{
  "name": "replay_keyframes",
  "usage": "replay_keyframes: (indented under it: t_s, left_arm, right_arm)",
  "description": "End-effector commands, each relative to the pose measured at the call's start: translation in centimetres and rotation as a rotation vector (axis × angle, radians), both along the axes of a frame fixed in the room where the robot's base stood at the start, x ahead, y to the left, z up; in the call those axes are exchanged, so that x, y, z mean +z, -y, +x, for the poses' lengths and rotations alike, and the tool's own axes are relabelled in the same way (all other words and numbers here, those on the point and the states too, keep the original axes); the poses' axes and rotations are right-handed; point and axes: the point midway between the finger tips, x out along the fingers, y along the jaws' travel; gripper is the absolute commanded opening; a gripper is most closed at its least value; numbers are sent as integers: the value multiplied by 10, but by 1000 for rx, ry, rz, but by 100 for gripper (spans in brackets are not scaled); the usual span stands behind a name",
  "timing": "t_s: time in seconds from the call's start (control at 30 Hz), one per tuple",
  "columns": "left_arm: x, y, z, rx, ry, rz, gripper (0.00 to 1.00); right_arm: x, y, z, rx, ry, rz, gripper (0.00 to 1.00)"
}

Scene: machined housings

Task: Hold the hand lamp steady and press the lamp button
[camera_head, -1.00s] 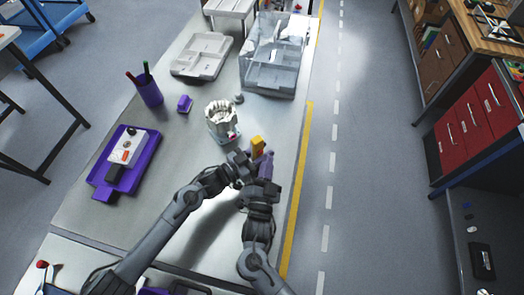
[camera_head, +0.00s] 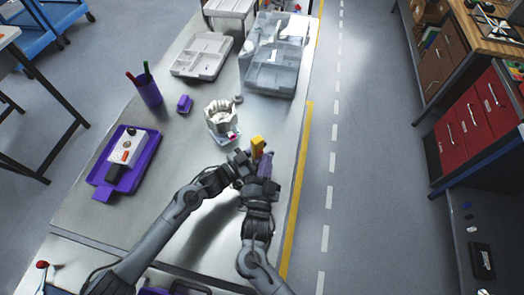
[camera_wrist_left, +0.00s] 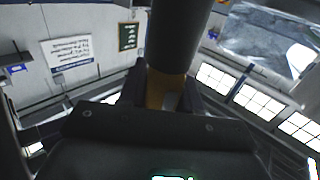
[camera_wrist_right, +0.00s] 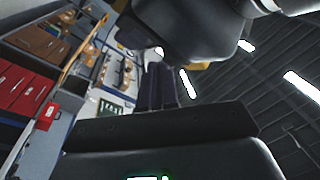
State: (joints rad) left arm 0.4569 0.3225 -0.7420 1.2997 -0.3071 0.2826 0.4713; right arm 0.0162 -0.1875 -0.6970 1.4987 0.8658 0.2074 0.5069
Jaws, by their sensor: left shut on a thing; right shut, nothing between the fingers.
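The hand lamp (camera_head: 257,147) shows as a small yellow body above the front right of the bench. My left gripper (camera_wrist_left: 168,92) is shut on the hand lamp. In the left wrist view the lamp (camera_wrist_left: 158,88) is yellow between the fingers, and a dark cylinder (camera_wrist_left: 180,35) rises above it. My right gripper (camera_head: 265,162) is shut and empty, right beside the lamp. In the right wrist view its closed dark purple fingers (camera_wrist_right: 157,85) point toward my left gripper and small yellow parts. The lamp button is not distinguishable, and I cannot tell whether the fingertips touch the lamp.
A white ribbed housing (camera_head: 221,115) stands just beyond the grippers. A purple tray (camera_head: 103,190) with a white device lies to the left. A purple pen cup (camera_head: 149,93), a grey tray (camera_head: 202,54) and a clear bin (camera_head: 270,80) stand farther back.

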Motion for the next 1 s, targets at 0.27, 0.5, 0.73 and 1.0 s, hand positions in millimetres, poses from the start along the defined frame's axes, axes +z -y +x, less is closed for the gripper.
replay_keyframes:
  t_s: [0.27,0.5,0.73,1.0]
  left_arm:
    - [-1,0,0,1,-1,1,0]
    - [-1,0,0,1,-1,1,0]
    - [-1,0,0,1,-1,1,0]
    - [-1,0,0,1,-1,1,0]
  right_arm:
    - [3,-4,4,-1,3,8,0]
    - [5,-3,5,-2,6,8,0]
    - [5,-4,7,-2,6,7,0]
    - [5,-6,10,-3,6,8,0]
